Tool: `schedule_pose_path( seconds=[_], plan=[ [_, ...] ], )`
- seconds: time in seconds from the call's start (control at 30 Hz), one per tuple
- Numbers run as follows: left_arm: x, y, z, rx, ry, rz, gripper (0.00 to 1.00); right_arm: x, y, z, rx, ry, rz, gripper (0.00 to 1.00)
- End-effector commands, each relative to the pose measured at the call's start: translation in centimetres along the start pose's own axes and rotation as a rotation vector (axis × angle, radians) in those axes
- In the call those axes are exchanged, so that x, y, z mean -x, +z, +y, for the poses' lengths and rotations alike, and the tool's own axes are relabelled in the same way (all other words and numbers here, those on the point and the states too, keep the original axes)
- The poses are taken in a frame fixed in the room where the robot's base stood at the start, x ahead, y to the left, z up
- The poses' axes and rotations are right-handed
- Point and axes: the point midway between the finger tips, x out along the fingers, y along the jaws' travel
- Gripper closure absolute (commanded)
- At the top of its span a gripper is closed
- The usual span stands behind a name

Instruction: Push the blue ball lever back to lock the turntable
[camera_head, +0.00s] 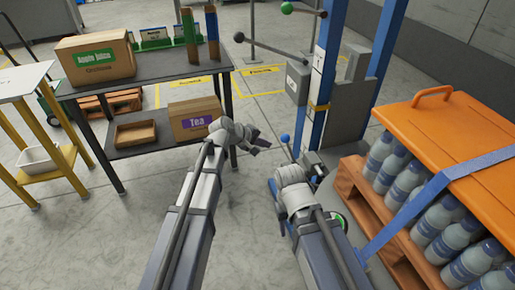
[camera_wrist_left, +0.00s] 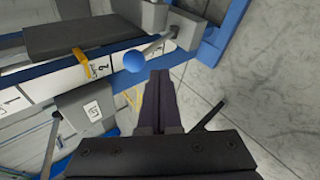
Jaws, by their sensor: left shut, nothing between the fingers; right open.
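The blue ball lever (camera_head: 285,138) stands near the foot of the blue posts. In the left wrist view its blue ball (camera_wrist_left: 135,62) is just beyond and left of my fingertips, on a grey rod running up right to a bracket. My left gripper (camera_head: 261,146) is left of the ball in the head view. Its dark fingers (camera_wrist_left: 161,78) are together and empty, and look apart from the ball. My right gripper (camera_head: 316,163) is lower and right of the ball, open, its fingers hard to make out beside dark machine parts. The turntable is not clearly seen.
A dark shelf table (camera_head: 160,65) with cartons stands at left. A blue upright post (camera_head: 327,70) with a grey box (camera_head: 297,82) is behind the lever. An orange-topped pallet of bottles (camera_head: 450,115) fills the right. A green ball lever (camera_head: 287,8) is high up.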

Motion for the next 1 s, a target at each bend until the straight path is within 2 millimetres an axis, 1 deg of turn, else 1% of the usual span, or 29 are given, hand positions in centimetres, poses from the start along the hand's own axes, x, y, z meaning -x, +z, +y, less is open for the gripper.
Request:
schedule_pose_path(
  seconds=[0.03,0.07,0.1,0.3,0.5,0.83,1.0],
  plan=[
    [-1.5,-0.1,-0.3,-0.001,0.000,-0.001,1.00,-1.3,-0.1,-0.1,0.000,0.000,0.000,0.50],
    [-1.9,-0.1,-0.2,-0.001,0.000,-0.001,1.00,-1.4,-0.1,-0.1,0.000,0.000,0.000,0.50],
    [-2.0,-0.1,0.9,-0.001,0.001,-0.001,1.00,-0.7,0.0,-0.1,0.000,0.000,0.000,0.50],
    [-3.5,0.0,2.3,0.000,-0.001,0.000,1.00,-0.6,0.0,-0.1,0.000,0.000,0.000,0.50],
    [-3.9,0.0,2.7,0.000,0.000,0.001,1.00,-0.6,0.0,-0.1,0.000,0.000,0.000,0.50],
    [-3.9,0.0,2.8,0.000,-0.001,0.001,1.00,-0.5,0.0,-0.1,0.000,0.000,0.000,0.50],
    [-4.0,0.2,3.7,-0.008,-0.030,0.004,1.00,0.6,0.0,0.1,0.000,0.000,0.000,0.50]
  ],
)
